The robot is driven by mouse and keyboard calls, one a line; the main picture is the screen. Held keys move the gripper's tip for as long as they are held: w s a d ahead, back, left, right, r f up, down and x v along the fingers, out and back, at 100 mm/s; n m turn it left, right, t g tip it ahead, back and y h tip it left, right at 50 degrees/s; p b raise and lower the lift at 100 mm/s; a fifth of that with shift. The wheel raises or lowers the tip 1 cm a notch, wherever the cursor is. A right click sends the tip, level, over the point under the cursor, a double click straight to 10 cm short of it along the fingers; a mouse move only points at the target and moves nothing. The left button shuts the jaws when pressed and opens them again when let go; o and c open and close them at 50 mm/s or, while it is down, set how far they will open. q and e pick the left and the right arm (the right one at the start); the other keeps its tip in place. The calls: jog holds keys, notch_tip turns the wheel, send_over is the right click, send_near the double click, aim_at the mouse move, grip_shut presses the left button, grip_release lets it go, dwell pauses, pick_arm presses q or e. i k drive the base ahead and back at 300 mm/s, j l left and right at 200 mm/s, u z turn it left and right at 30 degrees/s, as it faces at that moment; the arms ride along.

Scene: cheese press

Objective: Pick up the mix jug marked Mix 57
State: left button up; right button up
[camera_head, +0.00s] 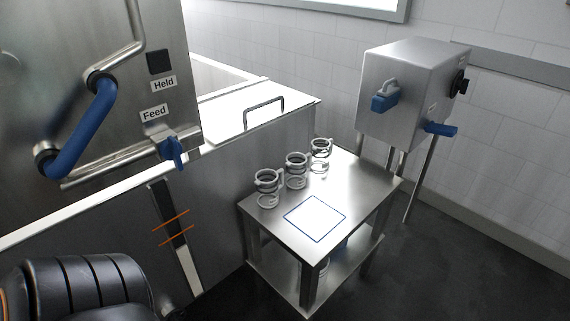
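Three small jugs with ring-like bands and side handles stand in a row on a steel table (363,189): the near jug (267,188), the middle jug (296,170) and the far jug (321,156). They look see-through or open between the bands. I cannot read any marking on them, so I cannot tell which is Mix 57. Neither of my grippers is in view.
A steel vat (215,200) with a handled lid (250,103) stands left of the table. A steel cabinet with a blue "Feed" valve (172,150) and blue-gripped lever (78,125) is nearer left. A steel box (405,95) with blue handles stands behind. Floor at right is clear.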

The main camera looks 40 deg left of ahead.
aim_at(267, 186)
jog(key=i+u, duration=0.35)
jog(key=i+l+u, duration=0.35)
jog(key=i, duration=0.15)
jog(key=j, duration=0.1)
